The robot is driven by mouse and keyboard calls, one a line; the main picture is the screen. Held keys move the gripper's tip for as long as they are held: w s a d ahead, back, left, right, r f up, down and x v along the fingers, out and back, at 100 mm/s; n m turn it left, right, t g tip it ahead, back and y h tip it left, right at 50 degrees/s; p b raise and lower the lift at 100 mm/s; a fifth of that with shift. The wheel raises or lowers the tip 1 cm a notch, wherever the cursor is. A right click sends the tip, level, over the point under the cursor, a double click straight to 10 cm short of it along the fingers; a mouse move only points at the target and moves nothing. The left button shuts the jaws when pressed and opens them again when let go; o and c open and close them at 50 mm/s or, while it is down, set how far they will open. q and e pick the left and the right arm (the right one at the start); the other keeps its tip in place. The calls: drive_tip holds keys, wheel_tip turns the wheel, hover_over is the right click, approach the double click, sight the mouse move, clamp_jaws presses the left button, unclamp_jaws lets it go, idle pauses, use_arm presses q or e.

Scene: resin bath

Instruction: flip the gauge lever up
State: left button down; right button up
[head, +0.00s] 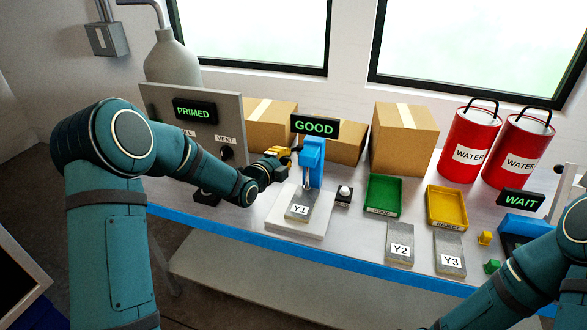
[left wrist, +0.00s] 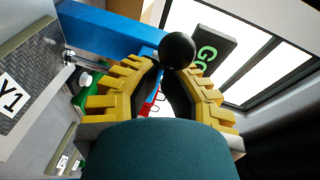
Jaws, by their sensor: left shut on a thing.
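The gauge (head: 313,158) is a blue upright on a pale base, with a GOOD sign (head: 315,126) above it. Plate Y1 (head: 300,204) lies on the base under it. My left gripper (head: 285,155), with yellow fingers, is at the left side of the gauge's top. In the left wrist view its fingers are shut on the gauge lever, whose black ball knob (left wrist: 178,50) shows at the fingertips beside the blue gauge arm (left wrist: 105,32). The fingers hide most of the lever. My right arm is at the lower right; its gripper is out of view.
A panel (head: 190,105) with a PRIMED sign stands behind my left arm. A green tray (head: 383,193), a yellow tray (head: 446,207), plates Y2 (head: 399,244) and Y3 (head: 449,252) lie to the right. Boxes and red WATER cans (head: 470,145) stand behind.

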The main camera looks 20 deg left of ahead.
use_arm(q)
drive_tip(key=w+a+h+b, duration=0.1)
drive_tip(key=a+b, duration=0.1)
drive_tip(key=b, duration=0.1)
drive_tip(key=shift+w+m, duration=0.25)
drive_tip(key=shift+m, duration=0.15)
drive_tip(key=shift+w+a+m+g+h, duration=0.25)
drive_tip(key=shift+m+g+h, duration=0.35)
drive_tip(key=shift+h, duration=0.4)
drive_tip(key=shift+w, duration=0.2)
drive_tip(key=shift+w+a, duration=0.1)
drive_tip(key=shift+w, duration=0.15)
